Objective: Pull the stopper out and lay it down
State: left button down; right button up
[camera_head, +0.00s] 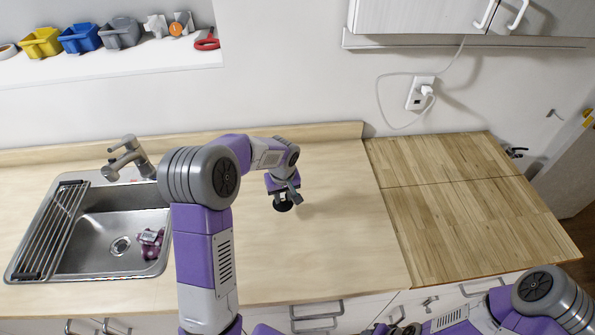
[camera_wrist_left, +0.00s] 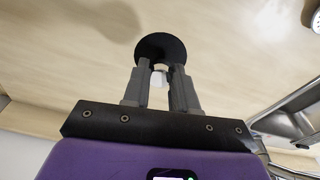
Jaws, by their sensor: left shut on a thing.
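The stopper (camera_head: 283,206) is a round black disc, held over the bare wooden counter to the right of the sink. My left gripper (camera_head: 284,190) is shut on it from above. In the left wrist view the black disc (camera_wrist_left: 160,47) spans the fingertips of my left gripper (camera_wrist_left: 160,72), with a small pale part between the fingers. A shadow lies off to its side, and the disc appears a little above the counter. The sink (camera_head: 95,222) has its drain (camera_head: 120,246) in view. My right gripper (camera_head: 393,328) is only partly in view at the bottom edge; its jaws are unclear.
A purple and white item (camera_head: 150,242) lies in the sink near the drain. A rack (camera_head: 50,232) covers the sink's left side, and a faucet (camera_head: 127,157) stands behind. The counter (camera_head: 335,235) around the stopper is clear. A wood-strip board area (camera_head: 465,210) at right is empty.

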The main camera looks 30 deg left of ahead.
aim_at(283, 201)
pick_arm(q)
jog(key=shift+w, duration=0.2)
jog(key=shift+s+f+b, duration=0.3)
jog(key=shift+f+b, duration=0.25)
jog(key=shift+f, duration=0.05)
jog(key=shift+w+f+b, duration=0.1)
jog(key=shift+f+b, duration=1.05)
jog(key=shift+f, duration=0.8)
jog(key=c, duration=0.8)
grip_release()
jog(key=r, duration=0.7)
jog(key=shift+s+d+r, duration=0.3)
jog(key=shift+s+d, duration=0.05)
jog(key=shift+f, duration=0.1)
